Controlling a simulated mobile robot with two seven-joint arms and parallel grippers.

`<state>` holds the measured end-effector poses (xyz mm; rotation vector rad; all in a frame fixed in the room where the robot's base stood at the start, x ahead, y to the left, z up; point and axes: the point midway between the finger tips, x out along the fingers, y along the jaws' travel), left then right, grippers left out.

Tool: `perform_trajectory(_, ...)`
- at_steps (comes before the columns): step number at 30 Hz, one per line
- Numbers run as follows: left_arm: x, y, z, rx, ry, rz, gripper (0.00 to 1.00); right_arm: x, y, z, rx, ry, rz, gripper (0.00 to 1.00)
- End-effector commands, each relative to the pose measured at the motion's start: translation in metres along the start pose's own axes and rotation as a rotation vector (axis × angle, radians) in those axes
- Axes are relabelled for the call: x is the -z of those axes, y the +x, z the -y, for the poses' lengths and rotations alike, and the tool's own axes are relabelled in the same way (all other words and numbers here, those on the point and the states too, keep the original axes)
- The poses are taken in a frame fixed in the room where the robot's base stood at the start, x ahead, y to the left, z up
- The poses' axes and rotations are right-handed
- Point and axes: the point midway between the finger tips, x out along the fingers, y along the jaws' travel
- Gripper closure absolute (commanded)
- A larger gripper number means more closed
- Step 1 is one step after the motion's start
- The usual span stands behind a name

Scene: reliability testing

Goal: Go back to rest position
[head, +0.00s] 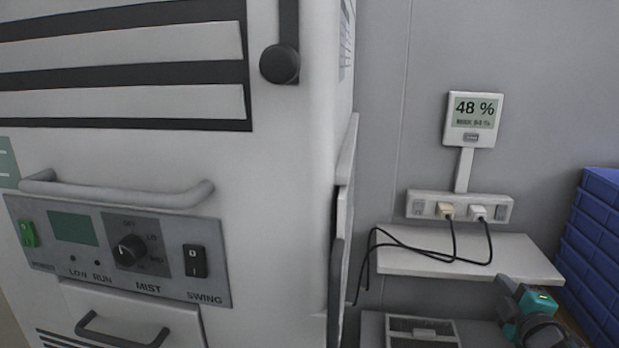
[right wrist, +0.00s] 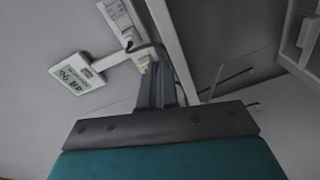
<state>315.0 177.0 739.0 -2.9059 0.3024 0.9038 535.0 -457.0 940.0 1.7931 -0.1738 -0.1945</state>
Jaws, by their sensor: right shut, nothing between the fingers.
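My right gripper (head: 507,285) shows at the lower right of the head view, teal and black, in front of the right end of a white shelf. In the right wrist view its dark fingers (right wrist: 155,80) are together with nothing held between them. My left gripper is not in the head view.
A large white machine (head: 270,200) with a control panel (head: 75,262) fills the left. A white shelf (head: 400,262), a socket strip (head: 430,198) with two plugs and a 48 % display (head: 473,120) are on the grey wall. Blue stacked bins (head: 595,245) stand at the right edge.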

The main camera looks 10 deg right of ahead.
Motion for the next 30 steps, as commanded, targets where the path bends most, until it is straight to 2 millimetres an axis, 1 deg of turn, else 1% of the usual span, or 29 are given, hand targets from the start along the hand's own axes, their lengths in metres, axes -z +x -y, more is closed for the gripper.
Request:
perform_trajectory(1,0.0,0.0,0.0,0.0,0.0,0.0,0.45,0.014,-0.018,0.037,0.07,0.085,-0.011,1.0)
perform_trajectory(2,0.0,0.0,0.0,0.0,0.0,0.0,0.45,0.022,-0.029,0.057,0.109,0.142,-0.016,1.0)
perform_trajectory(3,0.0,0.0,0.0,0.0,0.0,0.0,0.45,0.033,-0.044,0.081,0.16,0.216,-0.019,1.0)
perform_trajectory(5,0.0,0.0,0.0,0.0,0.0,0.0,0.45,0.05,-0.07,0.116,0.238,0.331,-0.016,1.0)
perform_trajectory(6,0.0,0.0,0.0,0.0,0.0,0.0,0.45,0.063,-0.088,0.138,0.29,0.411,-0.012,1.0)
perform_trajectory(8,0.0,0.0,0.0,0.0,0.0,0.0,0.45,0.081,-0.118,0.168,0.37,0.532,0.005,1.0)
perform_trajectory(9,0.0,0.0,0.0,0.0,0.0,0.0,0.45,0.093,-0.139,0.186,0.421,0.614,0.02,1.0)
perform_trajectory(11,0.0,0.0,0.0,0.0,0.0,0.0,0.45,0.111,-0.169,0.208,0.492,0.73,0.047,1.0)
perform_trajectory(12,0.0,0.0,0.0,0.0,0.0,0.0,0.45,0.122,-0.188,0.22,0.535,0.804,0.068,1.0)
perform_trajectory(15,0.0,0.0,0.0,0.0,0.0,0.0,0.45,0.146,-0.228,0.241,0.622,0.962,0.119,1.0)
perform_trajectory(18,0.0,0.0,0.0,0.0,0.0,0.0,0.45,0.162,-0.254,0.252,0.677,1.069,0.16,1.0)
perform_trajectory(19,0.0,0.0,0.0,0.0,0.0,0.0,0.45,0.165,-0.259,0.253,0.688,1.09,0.169,1.0)
perform_trajectory(22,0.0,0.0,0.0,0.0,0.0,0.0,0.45,0.171,-0.268,0.256,0.705,1.128,0.184,1.0)
perform_trajectory(30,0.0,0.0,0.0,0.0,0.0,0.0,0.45,0.171,-0.268,0.256,0.705,1.128,0.184,1.0)
